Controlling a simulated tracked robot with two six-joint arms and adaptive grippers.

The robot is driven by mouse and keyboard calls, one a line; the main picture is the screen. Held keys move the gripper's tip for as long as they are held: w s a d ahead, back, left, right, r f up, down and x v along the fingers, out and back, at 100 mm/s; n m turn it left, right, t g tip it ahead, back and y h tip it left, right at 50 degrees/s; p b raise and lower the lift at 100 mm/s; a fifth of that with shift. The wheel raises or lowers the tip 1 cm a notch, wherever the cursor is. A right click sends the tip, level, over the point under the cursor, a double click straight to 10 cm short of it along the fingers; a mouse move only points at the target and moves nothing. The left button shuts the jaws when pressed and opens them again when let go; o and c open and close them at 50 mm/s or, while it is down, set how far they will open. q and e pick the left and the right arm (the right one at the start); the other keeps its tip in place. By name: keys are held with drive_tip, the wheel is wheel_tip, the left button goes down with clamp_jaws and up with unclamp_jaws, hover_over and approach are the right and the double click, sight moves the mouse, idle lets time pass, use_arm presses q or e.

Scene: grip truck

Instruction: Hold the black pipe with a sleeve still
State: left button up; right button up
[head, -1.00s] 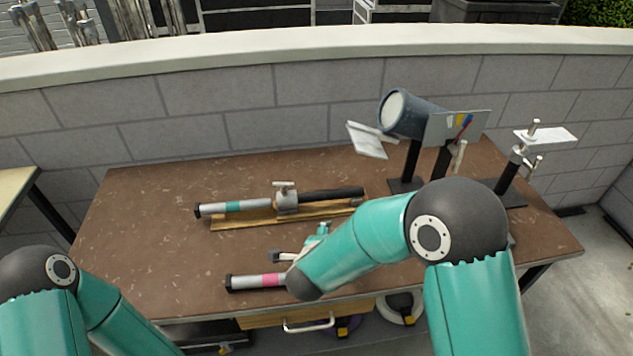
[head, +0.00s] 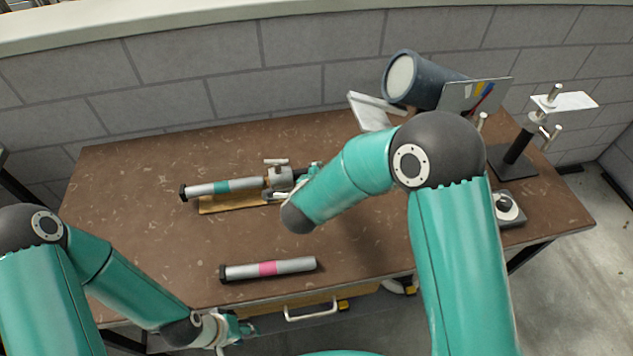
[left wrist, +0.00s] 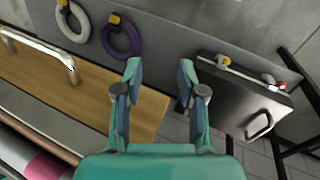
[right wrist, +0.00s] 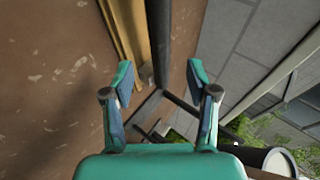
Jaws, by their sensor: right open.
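A black pipe (right wrist: 160,38) runs down from the top of the right wrist view to between the fingers of my right gripper (right wrist: 158,75), which is open around its line and not closed on it. In the head view my right arm hides the black pipe. A silver tube with a teal band (head: 226,187) lies on the wooden board (head: 228,205), in line with a grey clamp (head: 281,177). My right gripper (head: 313,172) is just right of that clamp. My left gripper (head: 244,329) is open and empty at the table's front edge; it also shows in the left wrist view (left wrist: 158,72).
A silver tube with a pink band (head: 268,268) lies loose on the brown table (head: 130,230). A dark cylinder on a stand (head: 425,80) and a second stand (head: 515,150) are at the right. A drawer handle (head: 310,316) is below the front edge. The table's left is clear.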

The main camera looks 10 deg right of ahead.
drive_tip(key=b+x, duration=0.2)
drive_tip(key=x, duration=0.4)
drive_tip(key=shift+d+f, duration=0.1)
drive_tip(key=shift+f, duration=0.1)
drive_tip(key=shift+b+x, duration=0.4)
drive_tip(key=shift+x, duration=0.85)
drive_tip(key=shift+r, duration=0.2)
